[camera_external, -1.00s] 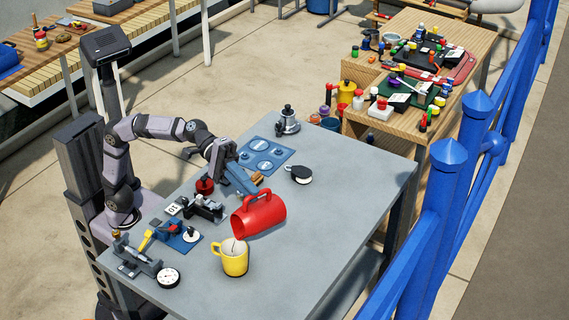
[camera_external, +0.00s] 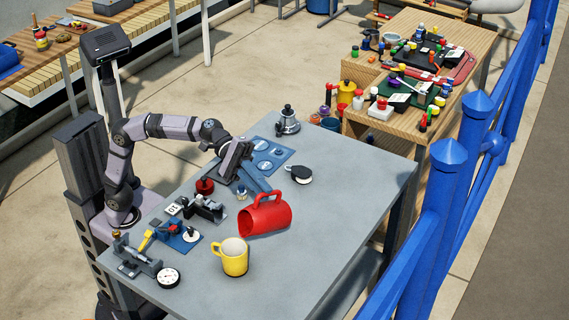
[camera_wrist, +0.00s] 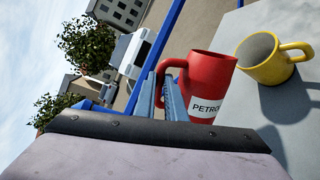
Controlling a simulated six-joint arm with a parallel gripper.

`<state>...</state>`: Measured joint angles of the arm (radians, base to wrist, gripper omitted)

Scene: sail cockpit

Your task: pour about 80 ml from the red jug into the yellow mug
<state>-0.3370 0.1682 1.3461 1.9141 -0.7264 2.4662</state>
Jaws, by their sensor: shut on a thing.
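The red jug (camera_external: 265,217) is tilted well over, its open mouth toward the lower left, near the yellow mug. My gripper (camera_external: 266,196) is shut on the red jug's handle. In the wrist view the red jug (camera_wrist: 205,85) shows a white label reading "PETRO", and my gripper (camera_wrist: 168,98) is at its handle. The yellow mug (camera_external: 235,259) stands upright on the grey table, below and left of the jug, apart from it. It also shows in the wrist view (camera_wrist: 265,66). I see no stream between them. The liquid levels inside cannot be told.
The grey table (camera_external: 330,220) is clear to the right of the jug. A dial gauge (camera_external: 168,278), a vice-like tool (camera_external: 137,258) and a blue tray of parts (camera_external: 185,238) lie to the left. A black-and-white round item (camera_external: 299,174) and a metal kettle (camera_external: 287,121) stand behind.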

